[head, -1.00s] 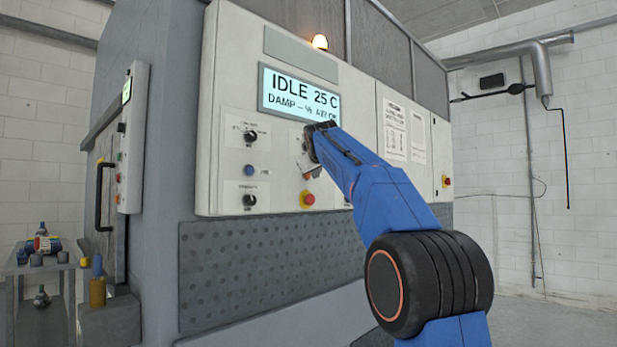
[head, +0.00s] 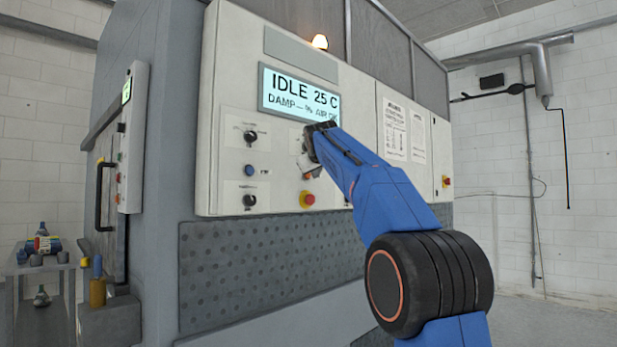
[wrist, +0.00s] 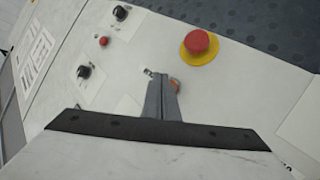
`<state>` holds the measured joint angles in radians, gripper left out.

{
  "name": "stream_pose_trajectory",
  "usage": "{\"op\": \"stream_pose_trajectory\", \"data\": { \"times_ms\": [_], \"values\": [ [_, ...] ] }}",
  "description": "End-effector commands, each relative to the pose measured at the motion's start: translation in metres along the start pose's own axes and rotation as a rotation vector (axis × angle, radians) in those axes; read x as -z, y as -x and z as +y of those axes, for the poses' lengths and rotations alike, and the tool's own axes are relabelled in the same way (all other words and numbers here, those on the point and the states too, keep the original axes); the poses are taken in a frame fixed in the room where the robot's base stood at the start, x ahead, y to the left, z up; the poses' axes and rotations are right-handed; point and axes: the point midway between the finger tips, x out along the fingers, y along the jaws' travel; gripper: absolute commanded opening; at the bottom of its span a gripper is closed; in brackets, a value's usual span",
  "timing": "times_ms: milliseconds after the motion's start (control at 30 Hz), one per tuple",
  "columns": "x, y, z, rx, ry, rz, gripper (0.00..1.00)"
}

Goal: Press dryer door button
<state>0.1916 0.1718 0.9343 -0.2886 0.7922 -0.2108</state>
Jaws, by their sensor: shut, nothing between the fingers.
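The white control panel (head: 226,113) of the grey machine has a display (head: 299,94) reading IDLE 25 C, DAMP, AIR OK. My gripper (wrist: 163,84) is shut and empty, its fingertips close to the panel face. A small key-like switch (wrist: 149,72) is beside the tips. A blue button (head: 249,170) sits between two black knobs to the left in the head view. No label readable here tells which is the dryer door button.
A red emergency stop on a yellow base (wrist: 198,45) is close to the fingers. Black knobs (wrist: 84,72) and a small red button (wrist: 103,41) lie left in the wrist view. A cart with bottles (head: 42,258) stands far left. Floor at the right is clear.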

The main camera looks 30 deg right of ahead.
Motion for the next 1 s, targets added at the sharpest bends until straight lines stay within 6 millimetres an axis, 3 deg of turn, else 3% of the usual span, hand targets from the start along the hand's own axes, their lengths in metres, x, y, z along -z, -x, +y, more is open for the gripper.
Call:
{"op": "stream_pose_trajectory", "data": {
  "times_ms": [1000],
  "values": [
    [0.0041, -0.0053, -0.0041, 0.001, 0.0, 0.0, 0.0]
  ]
}}
